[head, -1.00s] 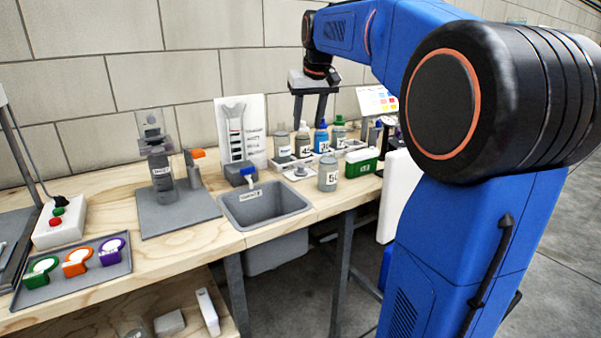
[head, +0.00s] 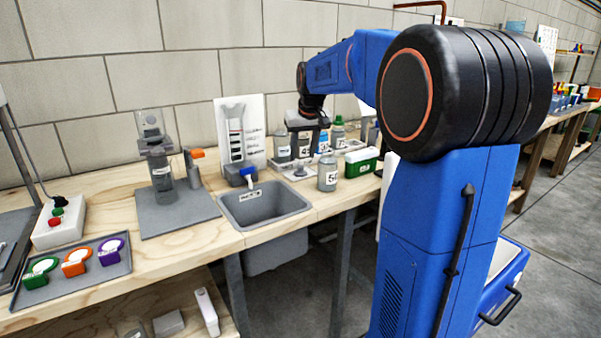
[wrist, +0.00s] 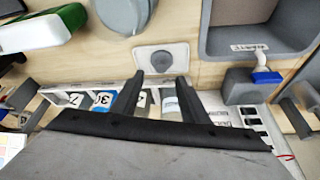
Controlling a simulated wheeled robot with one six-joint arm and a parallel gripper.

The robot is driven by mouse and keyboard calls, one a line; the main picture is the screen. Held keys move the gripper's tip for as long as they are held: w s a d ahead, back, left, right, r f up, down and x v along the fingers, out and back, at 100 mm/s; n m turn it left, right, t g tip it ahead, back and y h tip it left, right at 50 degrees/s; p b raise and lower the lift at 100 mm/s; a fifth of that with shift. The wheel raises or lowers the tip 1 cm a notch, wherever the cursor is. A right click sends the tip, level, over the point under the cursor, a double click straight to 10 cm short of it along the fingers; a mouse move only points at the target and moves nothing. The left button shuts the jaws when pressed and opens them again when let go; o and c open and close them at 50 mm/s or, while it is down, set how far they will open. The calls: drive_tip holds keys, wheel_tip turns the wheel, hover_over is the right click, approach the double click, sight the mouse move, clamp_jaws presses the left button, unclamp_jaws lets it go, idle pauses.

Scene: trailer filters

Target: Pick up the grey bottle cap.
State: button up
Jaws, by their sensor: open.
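The grey bottle cap (head: 299,171) lies on a small white plate on the bench, right of the sink. In the wrist view the cap (wrist: 162,60) is a round grey disc on its plate (wrist: 143,51), just beyond my fingertips. My gripper (wrist: 158,82) is open and empty, its two fingers pointing toward the plate, one to each side of the cap in the picture. In the head view my gripper (head: 308,138) hangs over the bottle row behind the cap and partly hides the bottles.
A grey bottle (head: 327,175) stands close beside the cap plate, with a green box (head: 361,164) to its right. The sink (head: 263,205) lies left, with a blue-handled item (head: 247,173) behind it. A white instruction board (head: 240,130) stands at the wall.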

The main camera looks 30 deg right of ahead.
sight(301, 166)
drive_tip(key=x, duration=0.5)
drive_tip(key=shift+s+f, duration=0.1)
drive_tip(key=shift+f, duration=0.05)
clamp_jaws()
